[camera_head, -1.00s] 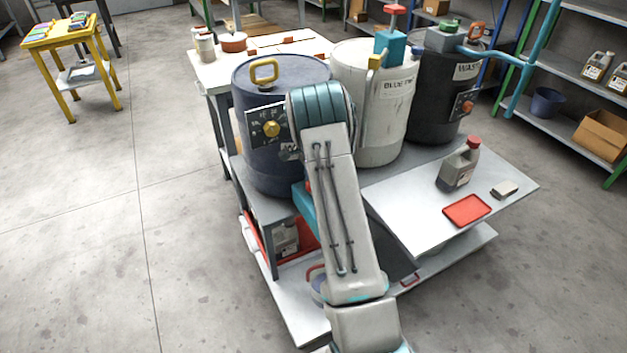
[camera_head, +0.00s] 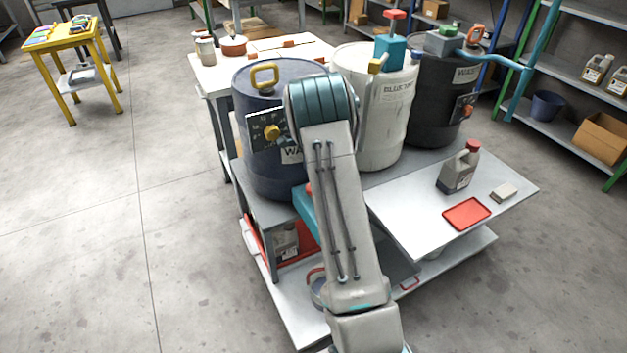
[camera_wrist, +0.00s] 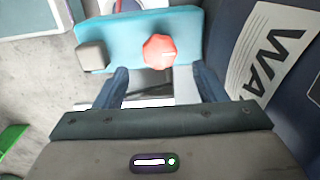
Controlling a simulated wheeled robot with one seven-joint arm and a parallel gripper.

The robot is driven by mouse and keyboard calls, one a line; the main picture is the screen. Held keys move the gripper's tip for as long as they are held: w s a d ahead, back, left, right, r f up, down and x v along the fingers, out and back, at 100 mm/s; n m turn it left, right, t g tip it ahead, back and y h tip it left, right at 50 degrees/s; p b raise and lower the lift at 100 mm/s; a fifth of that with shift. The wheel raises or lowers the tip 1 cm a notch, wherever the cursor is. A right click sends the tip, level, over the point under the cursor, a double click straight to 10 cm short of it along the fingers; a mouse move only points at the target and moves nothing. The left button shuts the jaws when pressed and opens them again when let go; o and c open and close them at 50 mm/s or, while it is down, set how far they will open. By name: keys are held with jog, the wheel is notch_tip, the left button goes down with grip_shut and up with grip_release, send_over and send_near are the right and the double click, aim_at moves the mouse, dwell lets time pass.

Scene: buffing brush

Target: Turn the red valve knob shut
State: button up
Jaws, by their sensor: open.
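A red faceted knob (camera_wrist: 159,50) sits on a light teal block (camera_wrist: 118,35) in the wrist view. A small grey-brown block (camera_wrist: 92,56) is on the left of the same teal block. My gripper (camera_wrist: 162,76) is open, its two dark fingers on either side of and just short of the knob, with nothing between them. In the head view the teal block (camera_head: 304,212) shows at the front of the bench below the dark blue drum, with a sliver of red at its top. My arm hides the rest of it and the gripper there.
The dark blue drum (camera_head: 272,165) with its label is close on the right in the wrist view (camera_wrist: 268,50). A white drum (camera_head: 385,135) carries another teal valve with a red T-handle (camera_head: 394,15). A side shelf holds a jug (camera_head: 459,170) and red tray (camera_head: 467,213).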

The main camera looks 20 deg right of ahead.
notch_tip(320, 180, up, 8)
jog(key=shift+p, duration=0.3)
dwell(0.3)
jog(key=s+a+r+n+t+p, duration=0.1)
jog(key=s+a+r+n+p, duration=0.25)
jog(key=s+a+r, duration=0.45)
jog(key=s+a+r+n+t+p, duration=0.1)
jog(key=s+a+r+n+p, duration=0.15)
jog(key=s+r+n, duration=0.55)
jog(key=s+a+r+n+p, duration=0.2)
jog(key=s+a+r+n, duration=0.1)
jog(key=s, duration=0.6)
jog(key=s+a+r+n+p, duration=0.3)
jog(key=s+a, duration=0.1)
jog(key=s, duration=0.5)
jog(key=shift+a+r+t, duration=0.25)
jog(key=shift+a+t, duration=0.05)
jog(key=shift+t, duration=0.1)
